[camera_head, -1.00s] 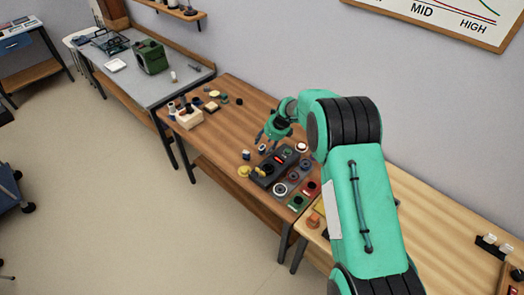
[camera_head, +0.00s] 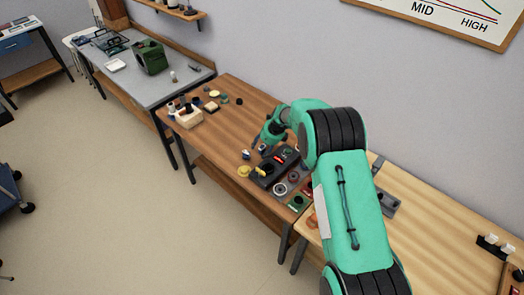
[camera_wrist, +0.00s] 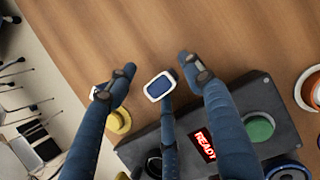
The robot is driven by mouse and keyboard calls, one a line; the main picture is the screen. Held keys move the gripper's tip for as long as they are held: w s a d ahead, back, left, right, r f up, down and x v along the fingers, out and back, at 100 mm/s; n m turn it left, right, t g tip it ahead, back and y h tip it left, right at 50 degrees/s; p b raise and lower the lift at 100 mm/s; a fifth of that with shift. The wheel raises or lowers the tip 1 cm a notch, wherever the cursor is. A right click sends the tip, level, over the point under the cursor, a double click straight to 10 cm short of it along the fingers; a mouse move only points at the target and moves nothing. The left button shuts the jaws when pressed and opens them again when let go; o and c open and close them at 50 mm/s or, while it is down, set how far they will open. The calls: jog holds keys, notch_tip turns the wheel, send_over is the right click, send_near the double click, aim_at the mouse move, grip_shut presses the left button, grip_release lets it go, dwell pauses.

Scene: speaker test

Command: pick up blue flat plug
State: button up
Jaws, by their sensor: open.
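The blue flat plug (camera_wrist: 158,87), a blue face with a white rim, lies on the brown wooden table between my fingertips in the wrist view. In the head view a small pale and blue piece, likely this plug (camera_head: 262,149), shows just below my gripper (camera_head: 261,141). In the wrist view my gripper (camera_wrist: 157,67) is open, with one finger on each side of the plug and a third finger below it. The third fingertip overlaps the plug's lower edge; I cannot tell if it touches. Nothing is held.
A dark box (camera_wrist: 243,95) with a lit READY sign and a green button (camera_wrist: 259,128) stands beside the plug. The table (camera_wrist: 190,25) above the plug is bare.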

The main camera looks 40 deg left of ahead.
aim_at(262, 147)
jog(key=shift+c, duration=0.6)
jog(key=c, duration=0.8)
jog(key=shift+r, duration=0.15)
notch_tip(262, 147, up, 10)
jog(key=shift+f+p, duration=0.15)
jog(key=shift+p, duration=0.45)
